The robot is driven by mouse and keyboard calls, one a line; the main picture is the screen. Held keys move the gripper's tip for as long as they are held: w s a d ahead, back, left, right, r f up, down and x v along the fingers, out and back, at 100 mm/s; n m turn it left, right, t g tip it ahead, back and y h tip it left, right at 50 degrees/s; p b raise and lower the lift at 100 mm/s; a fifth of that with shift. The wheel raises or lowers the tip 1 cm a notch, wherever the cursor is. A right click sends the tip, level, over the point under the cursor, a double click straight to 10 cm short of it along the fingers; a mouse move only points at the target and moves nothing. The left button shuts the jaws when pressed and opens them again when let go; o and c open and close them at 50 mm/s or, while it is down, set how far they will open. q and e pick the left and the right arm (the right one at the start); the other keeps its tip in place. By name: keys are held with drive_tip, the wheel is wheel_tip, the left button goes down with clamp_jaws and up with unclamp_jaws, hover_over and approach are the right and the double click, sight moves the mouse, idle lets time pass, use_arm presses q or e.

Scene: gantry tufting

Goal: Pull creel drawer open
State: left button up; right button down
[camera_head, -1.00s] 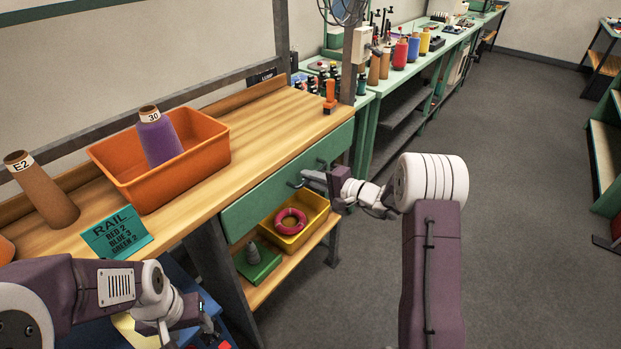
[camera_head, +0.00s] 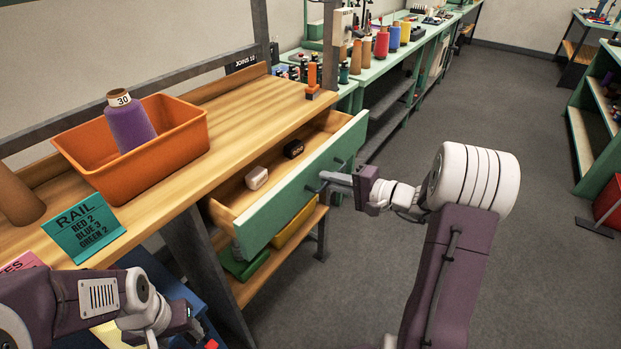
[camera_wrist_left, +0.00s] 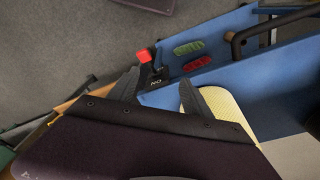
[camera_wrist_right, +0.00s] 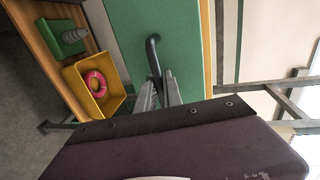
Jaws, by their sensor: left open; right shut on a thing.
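The creel drawer (camera_head: 283,199) has a green front and a wooden inside, and it stands pulled out from under the wooden bench. A white object (camera_head: 257,178) and a black object (camera_head: 293,149) lie in it. My right gripper (camera_head: 330,181) is shut on the drawer's dark handle (camera_wrist_right: 152,50), at the outer face of the front; in the right wrist view its fingers (camera_wrist_right: 158,92) close around the handle's lower end. My left gripper (camera_wrist_left: 135,88) is open and empty, low at the left near a blue surface with a red-topped switch (camera_wrist_left: 145,58).
An orange bin (camera_head: 180,140) with a purple cone (camera_head: 130,125) and a teal RAIL sign (camera_head: 84,226) stand on the bench. A yellow tray (camera_wrist_right: 104,88) with a pink ring sits on the shelf below.

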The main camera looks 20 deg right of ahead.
drive_tip(key=f+b+v, duration=0.1)
drive_tip(key=v, duration=0.5)
drive_tip(key=shift+s+d+f, duration=0.2)
drive_tip(key=shift+s+d, duration=0.1)
drive_tip(key=shift+s, duration=0.15)
drive_tip(key=c, duration=1.5)
unclamp_jaws()
drive_tip(key=shift+d, duration=0.1)
drive_tip(key=v, duration=0.9)
